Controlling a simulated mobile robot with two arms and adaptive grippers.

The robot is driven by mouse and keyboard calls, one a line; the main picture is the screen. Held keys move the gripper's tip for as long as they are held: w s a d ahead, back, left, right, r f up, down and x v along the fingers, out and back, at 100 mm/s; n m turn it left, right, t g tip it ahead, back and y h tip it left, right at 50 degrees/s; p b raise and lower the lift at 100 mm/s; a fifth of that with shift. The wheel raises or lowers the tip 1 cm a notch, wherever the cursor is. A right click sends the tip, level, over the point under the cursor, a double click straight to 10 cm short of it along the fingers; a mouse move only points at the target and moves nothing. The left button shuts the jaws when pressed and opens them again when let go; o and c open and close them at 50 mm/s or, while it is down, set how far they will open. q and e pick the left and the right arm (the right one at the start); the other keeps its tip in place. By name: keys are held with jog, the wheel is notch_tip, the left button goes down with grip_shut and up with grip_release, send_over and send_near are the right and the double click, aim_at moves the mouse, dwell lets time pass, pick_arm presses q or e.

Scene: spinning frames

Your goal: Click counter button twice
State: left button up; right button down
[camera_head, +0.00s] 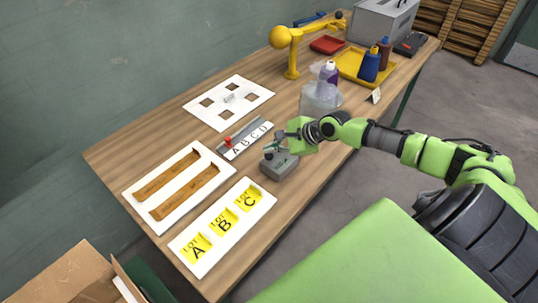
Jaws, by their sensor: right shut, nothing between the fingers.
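A small grey counter box (279,166) sits on the wooden table near its front edge. My right gripper (274,146) is directly over the counter, with its fingertips close together at or just above its top. The fingers hide most of the counter's top, so I cannot see the button or tell whether they touch it. The gripper is shut and empty. My left gripper is not in view.
The table (130,160) also holds a white board with two slots (160,218), a lettered board with yellow labels (189,253), a red-knobbed slider strip (252,147) and a white board with square holes (205,112). Bottles stand in a yellow tray (345,65) farther back.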

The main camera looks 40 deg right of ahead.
aim_at(271, 156)
dwell(0.4)
jog(key=shift+f+p, duration=0.3)
jog(key=shift+f, duration=0.1)
jog(key=shift+f, duration=0.7)
dwell(0.8)
jog(key=shift+r, duration=0.1)
jog(key=shift+r+p, duration=1)
jog(key=shift+p, duration=0.25)
notch_tip(271, 156, up, 5)
jog(key=p, duration=0.6)
